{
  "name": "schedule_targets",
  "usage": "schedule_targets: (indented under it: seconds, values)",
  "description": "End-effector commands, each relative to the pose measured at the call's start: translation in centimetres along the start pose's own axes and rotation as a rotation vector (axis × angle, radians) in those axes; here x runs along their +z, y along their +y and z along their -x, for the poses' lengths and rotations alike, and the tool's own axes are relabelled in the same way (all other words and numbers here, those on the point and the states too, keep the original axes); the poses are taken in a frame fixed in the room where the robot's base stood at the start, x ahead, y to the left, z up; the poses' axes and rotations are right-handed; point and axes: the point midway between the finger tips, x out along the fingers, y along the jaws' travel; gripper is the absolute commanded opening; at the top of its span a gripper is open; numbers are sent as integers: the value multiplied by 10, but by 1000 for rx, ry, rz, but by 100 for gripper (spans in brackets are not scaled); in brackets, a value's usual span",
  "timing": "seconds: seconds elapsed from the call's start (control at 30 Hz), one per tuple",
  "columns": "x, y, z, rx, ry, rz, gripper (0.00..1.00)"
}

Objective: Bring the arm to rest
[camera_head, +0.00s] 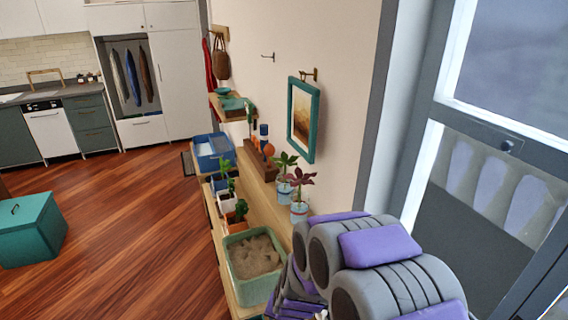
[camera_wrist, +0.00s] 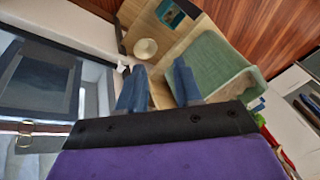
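My arm, with grey rounded links and purple pads (camera_head: 380,244), fills the lower right of the head view. It is bent close to the camera, beside the window and the near end of the long wooden shelf. My gripper (camera_wrist: 158,72) shows in the wrist view with its two blue fingers apart and nothing visible between them. The fingers point towards the wooden shelf top, a pale round item (camera_wrist: 145,48) and a green planter (camera_wrist: 228,62). I cannot make out the fingers in the head view.
The long shelf holds a sand-filled planter (camera_head: 253,257), potted plants (camera_head: 300,208) and a blue bin (camera_head: 213,150). A teal-framed picture (camera_head: 304,119) hangs above. The window (camera_head: 500,130) is close on the right. A teal box (camera_head: 30,232) stands left; the wooden floor (camera_head: 125,215) between is open.

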Motion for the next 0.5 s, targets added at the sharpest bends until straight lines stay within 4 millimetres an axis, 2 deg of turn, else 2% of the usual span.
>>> schedule_targets:
  seconds: [0.03, 0.27, 0.5]
  values:
    - [-1, 0, 13, -6, -9, 12, 34]
    - [14, 12, 64, -6, -92, 76, 34]
    - [33, 33, 117, 13, -170, 144, 34]
